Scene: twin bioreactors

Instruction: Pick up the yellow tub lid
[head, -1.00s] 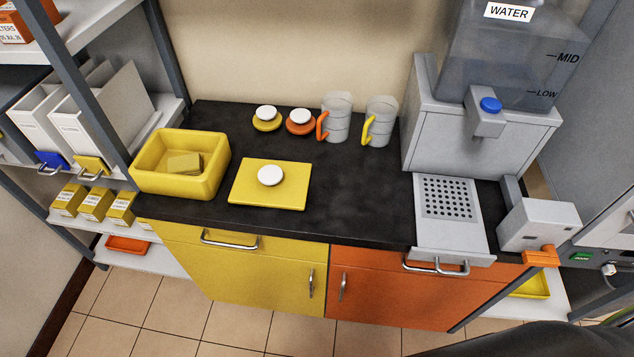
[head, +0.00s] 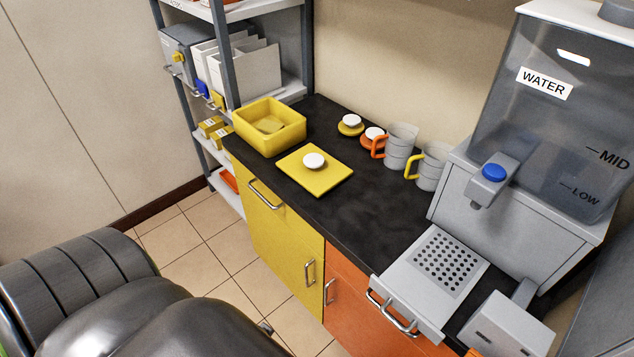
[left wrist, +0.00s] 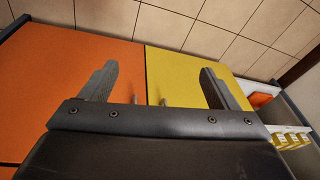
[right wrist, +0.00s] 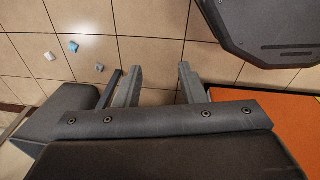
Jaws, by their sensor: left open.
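The yellow tub lid (head: 322,178) is a flat square plate with a round white knob (head: 314,160) on top. It lies on the black counter beside the open yellow tub (head: 262,128). My left gripper (left wrist: 160,82) is open and empty in the left wrist view, facing the orange and yellow cabinet fronts. My right gripper (right wrist: 158,75) is open and empty in the right wrist view, above the tiled floor. Neither gripper's fingers show in the head view, where a dark arm of mine fills the lower left. Both are apart from the lid.
A small yellow lid (head: 350,126) and an orange lid (head: 374,136), both white-knobbed, lie behind the tub lid near two mugs with orange (head: 402,145) and yellow (head: 432,168) handles. The water dispenser (head: 530,140) stands right. Counter space right of the lid is clear.

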